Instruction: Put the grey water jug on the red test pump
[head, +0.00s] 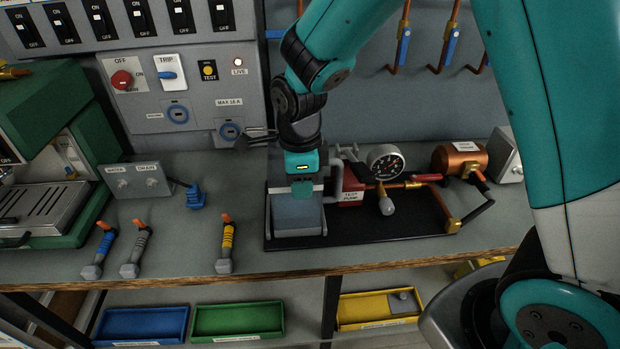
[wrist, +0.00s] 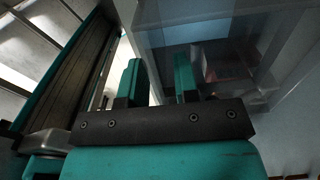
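The red test pump (head: 350,186), labelled TEST PUMP, stands on a black base on the bench, with a round gauge and copper pipe. A grey, see-through box-shaped vessel (head: 296,214), which I take for the water jug, stands upright at the left end of the base. My gripper (head: 302,188) is at its top, pointing down. In the wrist view my teal fingers (wrist: 160,80) are part-way apart, and the vessel's clear wall (wrist: 160,20) runs close by them. I cannot tell whether they grip it. The pump shows reddish through the wall.
Several hose-like tools, including a yellow-banded one (head: 226,246), lie left of the base. A green machine (head: 50,150) is at far left. Blue, green and yellow bins (head: 238,320) sit below the bench. Bench left of the base is partly clear.

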